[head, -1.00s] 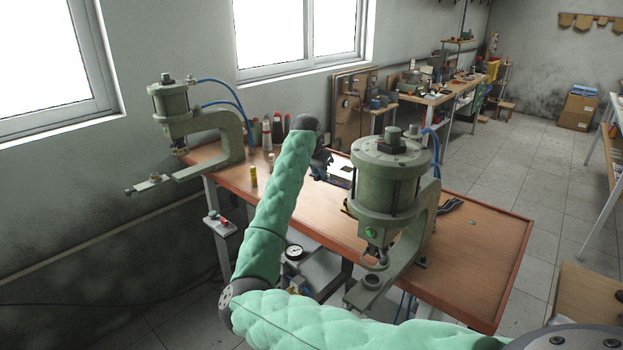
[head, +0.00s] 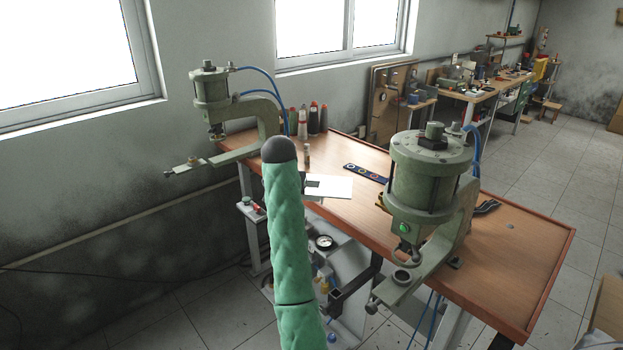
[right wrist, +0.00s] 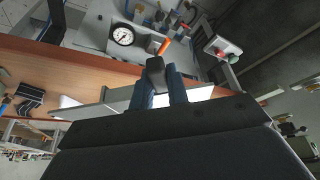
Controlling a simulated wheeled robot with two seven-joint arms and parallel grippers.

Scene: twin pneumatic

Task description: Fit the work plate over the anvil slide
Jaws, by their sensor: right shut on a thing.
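White plate surface also shows in the right wrist view (right wrist: 200,94). In the head view my green right arm hides most of this gripper. The left press (head: 212,98) has a flat slide (head: 188,165) sticking out below its head, apart from the plate. The right press (head: 430,175) has a similar slide (head: 388,290). My left gripper is out of view.
The wooden bench (head: 510,250) has free room at its right. Several bottles (head: 312,120) stand at its back, and a dark strip with coloured circles (head: 366,173) lies behind the plate. A round gauge (head: 324,242) sits below the front edge. Blue hoses (head: 262,78) run behind the presses.

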